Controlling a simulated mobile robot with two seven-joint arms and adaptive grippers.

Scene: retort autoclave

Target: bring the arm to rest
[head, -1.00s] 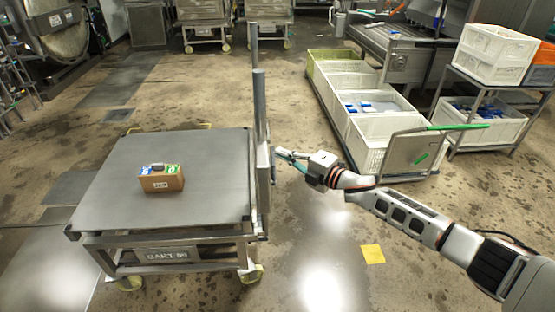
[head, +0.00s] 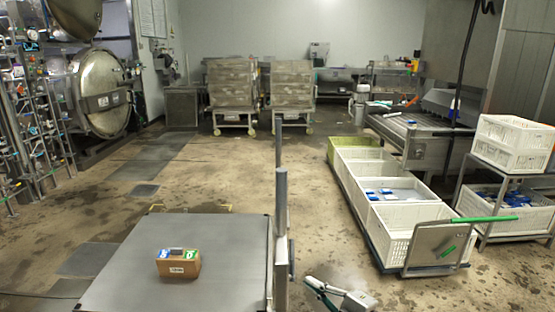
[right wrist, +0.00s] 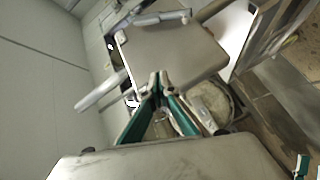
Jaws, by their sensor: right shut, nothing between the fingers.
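My right gripper (head: 308,282) shows at the bottom of the head view, just right of the cart's upright post (head: 281,235). Its teal-lined fingers are shut with nothing between them. In the right wrist view the fingers (right wrist: 158,82) come together at their tips, with a flat grey panel (right wrist: 170,52) behind them. In the head view most of my right arm is below the picture edge. Whether the fingertips touch the cart cannot be told. My left gripper is not in view.
The cart (head: 125,270) carries a small brown carton (head: 178,270) with blue and green packs. White crates (head: 393,222) stand in a row on the right, beside a crate rack (head: 510,170). Round autoclave door (head: 100,95) at the left. Open wet floor lies between.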

